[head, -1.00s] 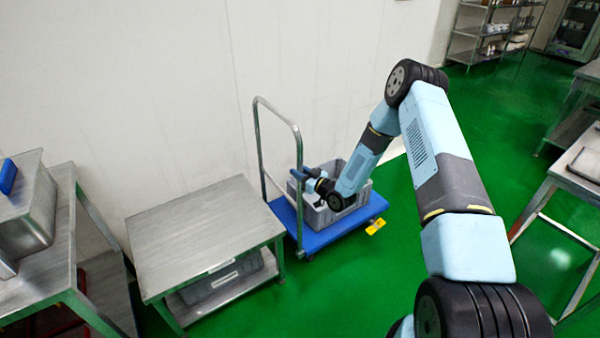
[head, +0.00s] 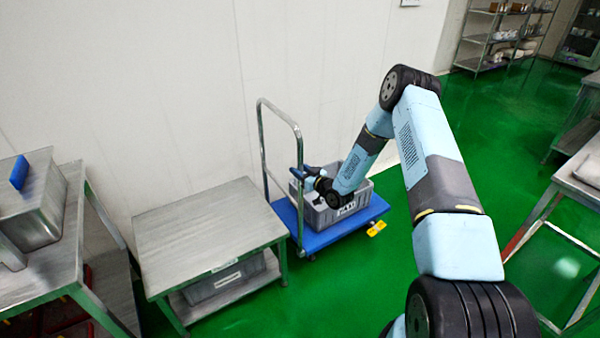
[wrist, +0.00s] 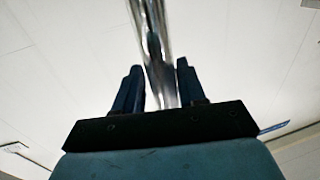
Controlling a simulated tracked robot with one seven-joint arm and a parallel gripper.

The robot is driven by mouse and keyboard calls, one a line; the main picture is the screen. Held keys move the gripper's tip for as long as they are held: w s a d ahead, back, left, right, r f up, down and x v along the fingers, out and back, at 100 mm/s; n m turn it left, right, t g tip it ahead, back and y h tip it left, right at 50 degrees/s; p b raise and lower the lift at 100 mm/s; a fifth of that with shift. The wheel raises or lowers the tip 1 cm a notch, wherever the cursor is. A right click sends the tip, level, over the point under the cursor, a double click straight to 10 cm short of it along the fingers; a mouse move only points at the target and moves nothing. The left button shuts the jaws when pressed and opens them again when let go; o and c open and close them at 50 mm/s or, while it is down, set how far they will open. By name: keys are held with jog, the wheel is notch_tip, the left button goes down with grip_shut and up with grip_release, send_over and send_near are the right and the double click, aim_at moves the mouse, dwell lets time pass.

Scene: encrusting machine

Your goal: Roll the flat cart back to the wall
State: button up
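The flat cart (head: 335,236) has a blue deck and an upright chrome push handle (head: 264,150). It stands close along the white wall (head: 330,60), handle end to the left. A grey crate (head: 361,196) sits on its deck. My gripper (head: 299,172) is at the handle's near upright, above the deck's left end. The contact itself is hard to see.
A steel table (head: 205,225) with a grey bin (head: 225,280) on its lower shelf stands just left of the cart. A steel bench (head: 40,285) is farther left. Another bench (head: 570,180) stands at right. Green floor (head: 400,260) is open right of the cart.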

jog(key=shift+o, duration=1.2)
jog(key=shift+s, duration=0.1)
jog(key=v, duration=1.3)
jog(key=shift+s+d, duration=0.15)
jog(key=shift+d, duration=0.15)
